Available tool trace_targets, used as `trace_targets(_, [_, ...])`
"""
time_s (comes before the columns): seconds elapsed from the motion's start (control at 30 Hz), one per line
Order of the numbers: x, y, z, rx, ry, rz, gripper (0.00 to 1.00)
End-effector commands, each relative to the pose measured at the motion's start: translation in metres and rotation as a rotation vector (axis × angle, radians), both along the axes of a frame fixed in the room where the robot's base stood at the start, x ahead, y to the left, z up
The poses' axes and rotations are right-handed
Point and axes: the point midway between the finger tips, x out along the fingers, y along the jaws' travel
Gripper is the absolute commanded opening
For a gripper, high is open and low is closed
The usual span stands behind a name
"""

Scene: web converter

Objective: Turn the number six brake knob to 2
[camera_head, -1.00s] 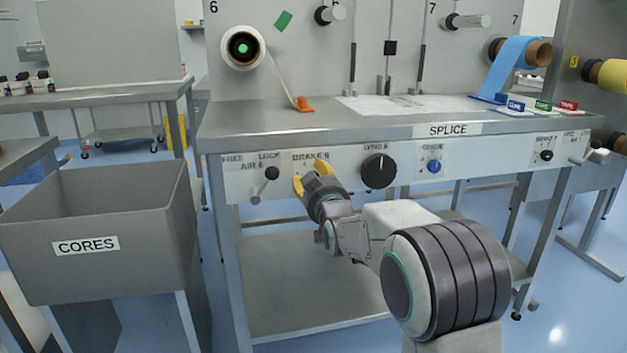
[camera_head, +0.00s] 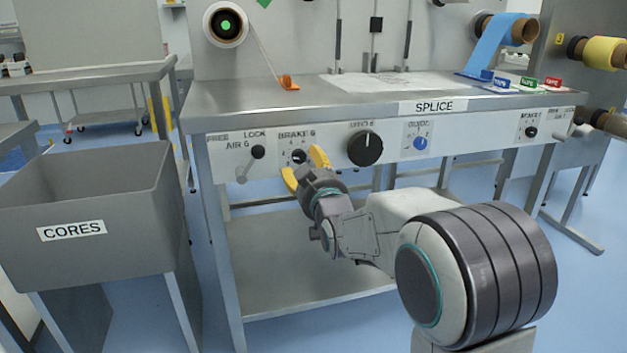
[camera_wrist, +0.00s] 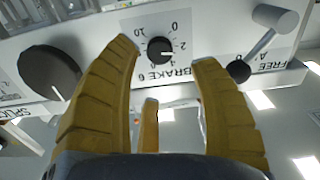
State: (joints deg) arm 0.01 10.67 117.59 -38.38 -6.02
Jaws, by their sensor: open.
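The number six brake knob (camera_head: 298,157) is a small black knob on the white panel under the "BRAKE 6" label. In the wrist view the knob (camera_wrist: 161,50) appears upside down within a printed number scale. A light mark on it seems to point to the right, near the 2 and 4, but I cannot read the exact setting. My gripper (camera_head: 305,168) is open, its yellow fingers below and to either side of the knob in the picture. In the wrist view the knob shows beyond the gap between the fingertips (camera_wrist: 166,50), with no contact visible.
The air 6 lever (camera_head: 257,153) is left of the knob, and the large black dial (camera_head: 365,148) is right of it. The steel table edge (camera_head: 350,116) overhangs above. A grey CORES bin (camera_head: 130,215) stands at left.

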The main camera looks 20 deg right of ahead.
Motion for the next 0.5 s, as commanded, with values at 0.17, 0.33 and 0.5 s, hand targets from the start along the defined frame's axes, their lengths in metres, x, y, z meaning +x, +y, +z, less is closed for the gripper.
trace_targets(0.17, [-0.027, 0.0, 0.001, 0.0, -0.001, 0.0, 0.56])
trace_targets(0.33, [-0.045, 0.0, 0.001, 0.0, -0.001, 0.0, 0.56])
trace_targets(0.5, [-0.055, 0.0, 0.0, 0.0, -0.001, 0.0, 0.56])
